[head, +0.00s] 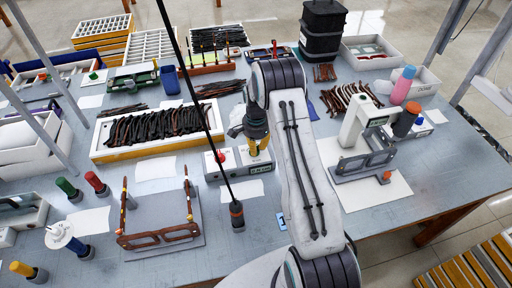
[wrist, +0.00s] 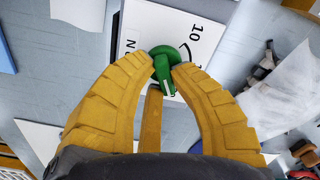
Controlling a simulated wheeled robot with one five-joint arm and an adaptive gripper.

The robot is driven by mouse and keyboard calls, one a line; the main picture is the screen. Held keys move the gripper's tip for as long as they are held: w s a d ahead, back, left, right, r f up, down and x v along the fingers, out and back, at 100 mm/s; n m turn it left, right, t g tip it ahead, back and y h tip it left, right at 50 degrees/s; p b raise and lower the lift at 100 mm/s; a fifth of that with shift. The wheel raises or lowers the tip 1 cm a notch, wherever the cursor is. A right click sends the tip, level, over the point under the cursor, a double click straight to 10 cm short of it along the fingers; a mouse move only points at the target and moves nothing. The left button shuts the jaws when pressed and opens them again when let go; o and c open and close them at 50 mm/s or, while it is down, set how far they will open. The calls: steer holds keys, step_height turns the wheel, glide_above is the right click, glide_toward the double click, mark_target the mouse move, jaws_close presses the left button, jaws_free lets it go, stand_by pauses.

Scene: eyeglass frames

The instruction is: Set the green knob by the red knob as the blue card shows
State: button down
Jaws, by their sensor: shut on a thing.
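The white box (head: 211,170) stands on the table left of my arm, with a red knob (head: 221,156) on its left part. My gripper (head: 256,147) is over its right part, yellow fingers pointing down. In the wrist view, the green knob (wrist: 165,70) sits between the fingertips, and my gripper (wrist: 163,62) is shut on it. The knob has a pale mark on its near end. The white face (wrist: 135,30) around it carries "10" and a dark curved arrow. The green knob is hidden in the head view. A small blue card (head: 281,221) lies beside my arm; its marking is unreadable.
A grey pad (head: 165,245) with a brown eyeglass frame is at front left. A tray of dark temples (head: 100,152) lies behind left. A white press (head: 352,130) stands right.

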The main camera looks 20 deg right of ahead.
steer(key=shift+f+b, duration=0.1)
steer(key=shift+b, duration=0.2)
steer(key=shift+f+n+b, duration=0.1)
steer(key=shift+n+b, duration=0.55)
steer(key=shift+n, duration=0.15)
steer(key=n+b, duration=0.2)
steer(key=n, duration=0.1)
steer(key=shift+w+b, duration=0.1)
steer(key=shift+b, duration=0.2)
steer(key=n+b, duration=0.1)
steer(key=n, duration=0.2)
steer(key=shift+w+n+b, duration=0.1)
steer(key=shift+n+b, duration=0.8)
steer(key=shift+n, duration=1.1)
steer(key=c, duration=1.1)
jaws_free()
steer(key=shift+w, duration=0.1)
